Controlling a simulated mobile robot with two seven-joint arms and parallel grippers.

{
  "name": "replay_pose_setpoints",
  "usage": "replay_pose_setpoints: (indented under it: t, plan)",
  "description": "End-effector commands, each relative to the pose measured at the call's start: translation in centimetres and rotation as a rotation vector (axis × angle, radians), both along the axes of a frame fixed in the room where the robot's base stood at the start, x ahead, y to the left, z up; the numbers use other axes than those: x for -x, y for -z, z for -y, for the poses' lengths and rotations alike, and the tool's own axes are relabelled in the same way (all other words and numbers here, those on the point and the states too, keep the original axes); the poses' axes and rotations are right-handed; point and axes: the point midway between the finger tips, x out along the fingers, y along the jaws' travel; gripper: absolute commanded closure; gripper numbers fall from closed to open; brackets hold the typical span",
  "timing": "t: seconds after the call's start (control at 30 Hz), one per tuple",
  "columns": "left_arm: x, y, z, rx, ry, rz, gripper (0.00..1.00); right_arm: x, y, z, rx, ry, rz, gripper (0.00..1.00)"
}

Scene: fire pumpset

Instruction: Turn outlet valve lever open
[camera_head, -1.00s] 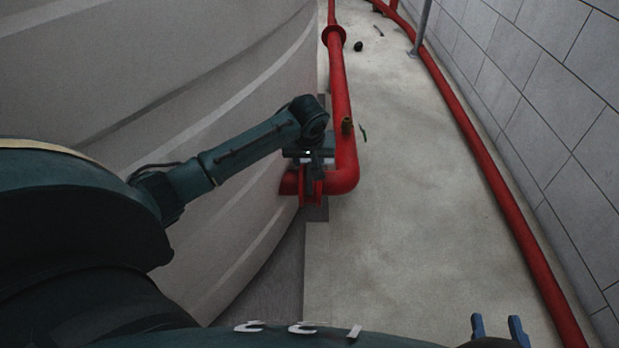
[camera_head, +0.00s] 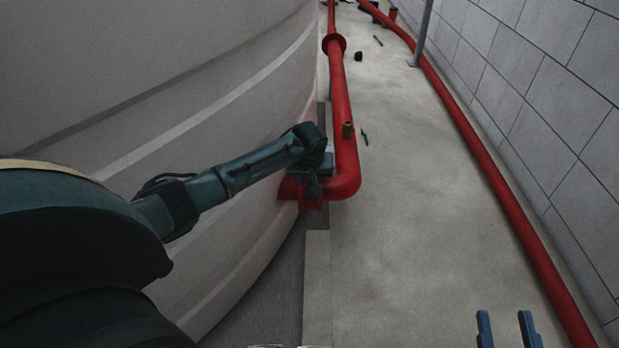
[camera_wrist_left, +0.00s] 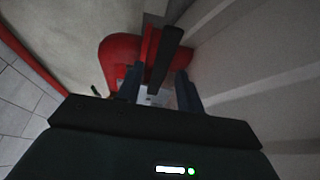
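The outlet valve sits on a red flanged joint between the big grey tank (camera_head: 150,80) and the red pipe elbow (camera_head: 345,185). In the left wrist view a dark lever (camera_wrist_left: 166,52) stands out in front of the red flange (camera_wrist_left: 150,46). My left gripper (camera_wrist_left: 160,90) is open, with one finger on each side of the lever's lower end; I cannot tell if they touch it. In the head view the left gripper (camera_head: 314,186) is at the valve and largely hides the lever. My right gripper (camera_head: 507,328) is open and empty over the floor at the bottom right.
Another red pipe (camera_head: 480,150) runs along the tiled wall (camera_head: 570,110) on the right. The concrete floor (camera_head: 420,200) between is mostly clear, with a few small dark items farther back.

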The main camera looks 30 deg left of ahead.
Motion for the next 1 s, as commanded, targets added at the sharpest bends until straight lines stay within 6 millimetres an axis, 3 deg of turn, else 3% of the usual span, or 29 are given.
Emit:
replay_pose_setpoints:
  t: [0.43,0.83,1.0]
  plan:
    - [0.0,0.0,0.0,0.0,0.0,0.0,1.0,0.0,0.0,0.0,0.001,0.0,0.0,0.64]
    - [0.1,0.0,0.1,0.0,-0.001,-0.001,1.0,0.0,-0.1,0.0,0.002,0.0,0.001,0.64]
    - [0.2,-0.3,1.1,0.002,-0.019,-0.002,1.0,0.0,-1.0,0.0,0.021,0.002,0.009,0.64]
